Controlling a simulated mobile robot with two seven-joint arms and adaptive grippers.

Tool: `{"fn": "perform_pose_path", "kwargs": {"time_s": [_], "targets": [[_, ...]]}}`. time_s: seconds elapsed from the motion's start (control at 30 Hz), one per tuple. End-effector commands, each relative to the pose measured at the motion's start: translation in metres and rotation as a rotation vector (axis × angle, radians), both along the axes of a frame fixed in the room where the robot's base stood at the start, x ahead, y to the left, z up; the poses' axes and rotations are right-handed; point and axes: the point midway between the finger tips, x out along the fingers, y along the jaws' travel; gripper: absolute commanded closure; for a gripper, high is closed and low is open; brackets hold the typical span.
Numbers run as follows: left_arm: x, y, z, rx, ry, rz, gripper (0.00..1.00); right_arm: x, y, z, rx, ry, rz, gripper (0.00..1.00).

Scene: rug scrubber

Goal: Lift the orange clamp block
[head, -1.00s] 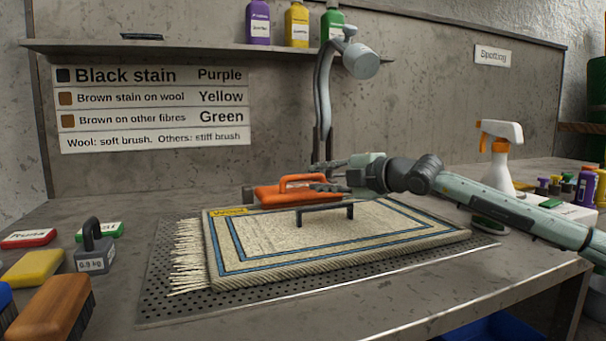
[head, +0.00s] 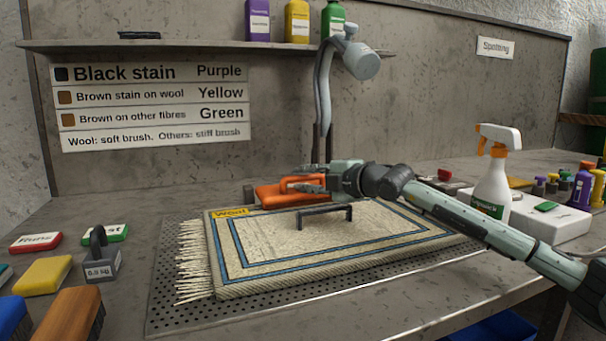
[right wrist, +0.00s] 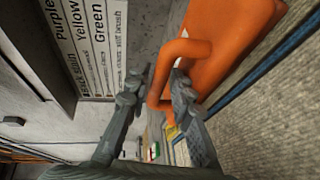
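The orange clamp block (head: 275,196) lies at the back edge of the cream rug, left of centre, with its arched handle (head: 288,181) on top. My right gripper (head: 306,178) reaches in from the right at handle height. In the right wrist view, the block (right wrist: 235,50) fills the upper right, and its handle (right wrist: 185,48) runs between the two spread fingers of my gripper (right wrist: 155,95). One finger partly covers the handle. The gripper looks open; I see no firm contact. The block appears to rest in place. My left gripper is out of view.
The rug (head: 290,238) lies on a perforated mat (head: 165,300), with a black bar handle (head: 325,214) in front of the block. A lamp (head: 360,60) stands behind. A spray bottle (head: 492,185) is at right; a weight (head: 101,258) and brushes are at left.

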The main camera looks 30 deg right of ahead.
Motion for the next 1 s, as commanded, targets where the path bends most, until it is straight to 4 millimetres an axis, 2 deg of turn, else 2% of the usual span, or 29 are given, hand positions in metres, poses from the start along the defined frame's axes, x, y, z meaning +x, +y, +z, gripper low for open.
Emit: {"fn": "perform_pose_path", "kwargs": {"time_s": [0.37, 0.57, 1.0], "targets": [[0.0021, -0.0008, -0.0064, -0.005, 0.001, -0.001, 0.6, 0.0057, 0.0017, -0.0011, -0.002, 0.001, 0.001, 0.78], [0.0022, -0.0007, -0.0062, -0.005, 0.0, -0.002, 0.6, 0.0056, 0.0017, -0.0011, -0.002, 0.001, 0.001, 1.0], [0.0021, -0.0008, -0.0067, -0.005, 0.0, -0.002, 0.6, 0.0049, 0.0015, -0.0014, -0.001, 0.003, 0.001, 1.0]]}}
